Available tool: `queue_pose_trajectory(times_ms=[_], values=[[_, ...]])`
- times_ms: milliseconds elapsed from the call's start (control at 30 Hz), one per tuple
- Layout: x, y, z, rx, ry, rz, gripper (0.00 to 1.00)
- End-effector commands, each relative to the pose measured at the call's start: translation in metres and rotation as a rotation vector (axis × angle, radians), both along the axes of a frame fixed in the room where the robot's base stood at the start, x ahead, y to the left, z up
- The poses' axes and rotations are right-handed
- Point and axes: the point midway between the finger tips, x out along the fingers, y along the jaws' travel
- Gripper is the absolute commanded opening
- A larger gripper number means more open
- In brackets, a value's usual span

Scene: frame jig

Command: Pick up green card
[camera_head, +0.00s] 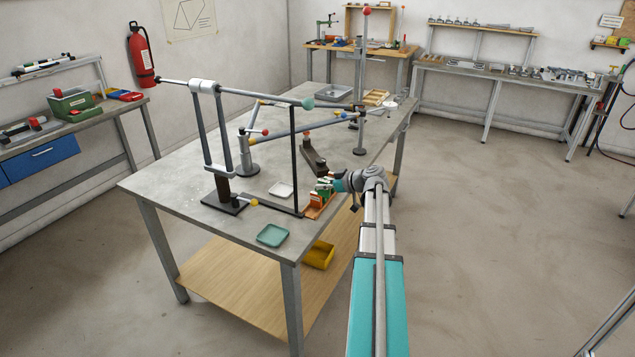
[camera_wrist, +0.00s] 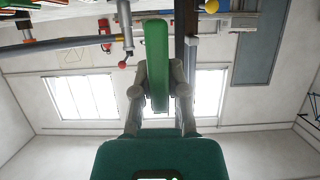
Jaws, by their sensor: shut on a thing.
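The green card (camera_wrist: 157,55) stands on edge between the two grey fingers of my gripper (camera_wrist: 158,88) in the wrist view. The fingers press on it from both sides, and the gripper is shut on it. In the head view my gripper (camera_head: 336,182) is at the right edge of the grey workbench, just above a small orange rack (camera_head: 316,209) with several cards in it. The green card is small there (camera_head: 323,188). I cannot tell whether it touches the rack.
A black upright post (camera_head: 295,165) and a rod frame (camera_head: 221,130) stand left of the rack. A dark angled block (camera_head: 315,157) lies behind it. A white dish (camera_head: 281,190) and a teal tray (camera_head: 272,235) lie on the bench. Open floor is at the right.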

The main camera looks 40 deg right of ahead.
Motion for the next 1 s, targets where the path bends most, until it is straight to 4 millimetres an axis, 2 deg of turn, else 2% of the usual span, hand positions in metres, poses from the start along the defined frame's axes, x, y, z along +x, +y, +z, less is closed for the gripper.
queue_pose_trajectory(times_ms=[33,200,400,667,1000], values=[[-0.009,-0.003,0.012,0.000,0.000,-0.003,0.00],[-0.042,-0.016,0.025,0.000,0.000,-0.003,0.00],[-0.069,-0.026,0.037,0.000,-0.001,-0.002,0.00],[-0.084,-0.033,0.042,0.000,-0.001,-0.001,0.00],[-0.086,-0.033,0.042,0.000,-0.001,-0.001,0.00]])
